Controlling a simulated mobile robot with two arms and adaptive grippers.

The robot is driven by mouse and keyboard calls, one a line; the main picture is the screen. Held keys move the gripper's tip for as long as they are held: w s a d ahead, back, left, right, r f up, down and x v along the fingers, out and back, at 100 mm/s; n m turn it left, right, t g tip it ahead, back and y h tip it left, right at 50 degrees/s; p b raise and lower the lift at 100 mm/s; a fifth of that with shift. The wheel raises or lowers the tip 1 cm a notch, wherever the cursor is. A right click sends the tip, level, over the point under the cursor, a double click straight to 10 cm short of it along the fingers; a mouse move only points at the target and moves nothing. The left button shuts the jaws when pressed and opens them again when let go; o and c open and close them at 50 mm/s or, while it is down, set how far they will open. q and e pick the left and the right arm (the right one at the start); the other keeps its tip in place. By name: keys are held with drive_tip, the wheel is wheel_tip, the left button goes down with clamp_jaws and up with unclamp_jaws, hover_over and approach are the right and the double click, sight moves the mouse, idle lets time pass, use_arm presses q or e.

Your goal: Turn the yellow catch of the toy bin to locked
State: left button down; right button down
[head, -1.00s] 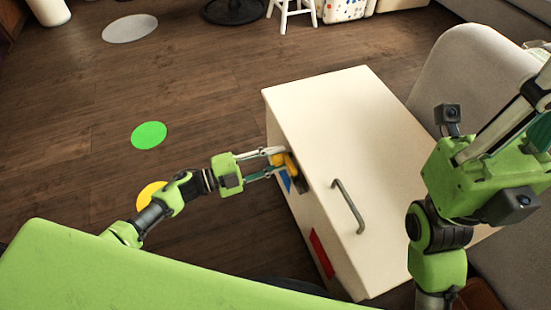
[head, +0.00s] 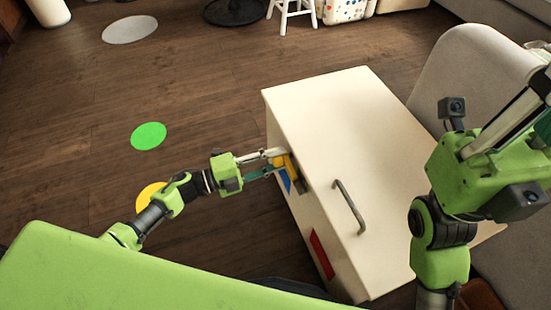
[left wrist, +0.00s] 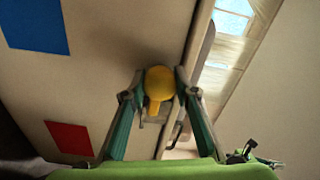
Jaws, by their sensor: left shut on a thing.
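The toy bin (head: 335,120) is a cream box with a grey bar handle (head: 348,207) on its lid. Its yellow catch (head: 292,170) is on the left side, just under the lid edge. My left gripper (head: 284,163) is shut on the catch. In the left wrist view the fingertips touch both sides of the catch's round yellow knob (left wrist: 160,80), and a short yellow arm points down the picture. A blue patch (left wrist: 35,25) and a red patch (left wrist: 68,137) are on the same side of the bin. My right gripper (head: 535,100) is partly cut off at the right edge.
A grey sofa (head: 460,65) stands right of the bin. The wooden floor left of the bin is mostly clear, with flat green (head: 148,136), yellow (head: 151,194) and grey (head: 130,29) discs. A white stool (head: 292,14) is at the back.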

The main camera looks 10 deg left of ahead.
use_arm(q)
drive_tip(key=c, duration=1.6)
unclamp_jaws()
drive_tip(key=v, duration=1.2)
drive_tip(key=shift+a, duration=0.1)
